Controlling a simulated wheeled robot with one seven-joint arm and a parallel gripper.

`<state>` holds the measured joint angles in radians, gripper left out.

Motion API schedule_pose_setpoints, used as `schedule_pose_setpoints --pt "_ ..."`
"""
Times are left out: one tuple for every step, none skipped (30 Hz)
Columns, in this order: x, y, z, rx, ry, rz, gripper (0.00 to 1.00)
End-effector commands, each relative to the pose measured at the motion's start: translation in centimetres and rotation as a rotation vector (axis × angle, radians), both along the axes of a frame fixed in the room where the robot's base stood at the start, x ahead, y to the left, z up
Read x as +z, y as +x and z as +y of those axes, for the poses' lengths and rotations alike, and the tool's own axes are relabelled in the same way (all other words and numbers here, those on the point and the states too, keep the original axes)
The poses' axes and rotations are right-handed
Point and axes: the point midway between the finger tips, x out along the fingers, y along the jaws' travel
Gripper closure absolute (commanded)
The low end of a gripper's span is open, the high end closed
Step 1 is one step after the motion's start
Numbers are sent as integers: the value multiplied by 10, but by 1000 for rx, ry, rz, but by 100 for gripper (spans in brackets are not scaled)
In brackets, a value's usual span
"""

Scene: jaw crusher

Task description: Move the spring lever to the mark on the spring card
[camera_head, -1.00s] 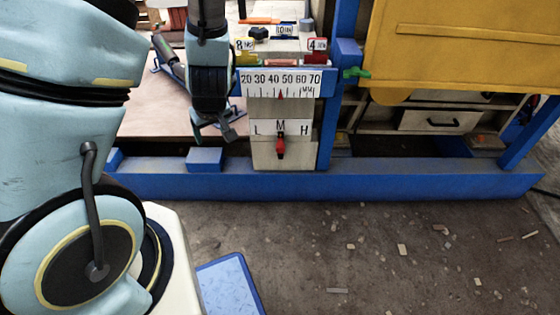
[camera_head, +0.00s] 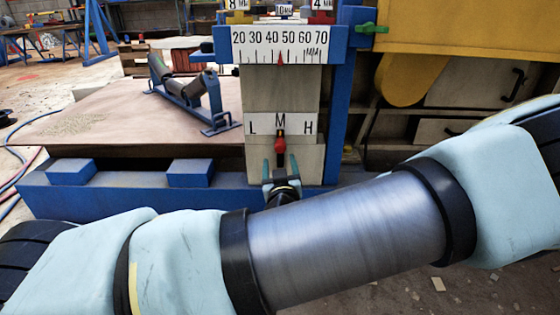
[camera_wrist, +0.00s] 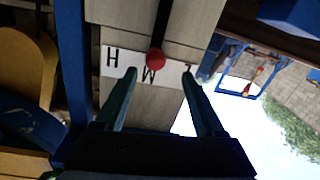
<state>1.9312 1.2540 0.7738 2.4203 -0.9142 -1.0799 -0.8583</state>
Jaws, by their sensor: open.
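The lever with a red knob (camera_head: 280,147) is on the upright pale post, at M on the white L-M-H plate (camera_head: 263,124). In the wrist view the red knob (camera_wrist: 156,59) shows against the upside-down plate (camera_wrist: 113,60), near M. My gripper (camera_head: 280,166) is open just below the knob in the head view. In the wrist view its fingertips (camera_wrist: 159,73) lie apart on either side of the knob's line, with nothing held. Contact with the knob cannot be told. I cannot identify a spring card with a mark in these frames.
A millimetre scale (camera_head: 262,42) with a red pointer is above on the same post. A blue upright (camera_head: 335,110) stands close on the right, with a green handle (camera_head: 372,29) above. A blue base beam (camera_head: 110,199) runs along the front. A roller assembly (camera_head: 190,95) lies on the left tabletop.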

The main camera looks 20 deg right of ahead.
Motion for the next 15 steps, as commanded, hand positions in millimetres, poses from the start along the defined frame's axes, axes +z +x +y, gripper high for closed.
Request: schedule_pose_setpoints --pt "-3 -2 -3 -12 -5 -14 29" --pt "-2 -2 -5 -16 -8 -19 29" --pt "-1 -1 -6 -19 -10 -23 29" --pt "-1 0 -7 -20 -12 -24 29" --pt "-1 3 -8 -20 -12 -25 29" --pt "-1 7 -10 -19 -12 -24 29" --pt "-1 11 -11 -19 -13 -24 29" --pt "-1 15 -13 -19 -13 -24 29" --pt "-2 22 -15 -19 -12 -24 29" --pt "-2 27 -17 -17 -12 -24 29" --pt "-3 32 -20 -18 -13 -23 29" --pt "-3 40 -23 -18 -13 -24 29" --pt "-3 45 -25 -18 -12 -23 29" --pt "-3 50 -27 -17 -12 -23 29" --pt "-3 57 -30 -18 -12 -23 29"
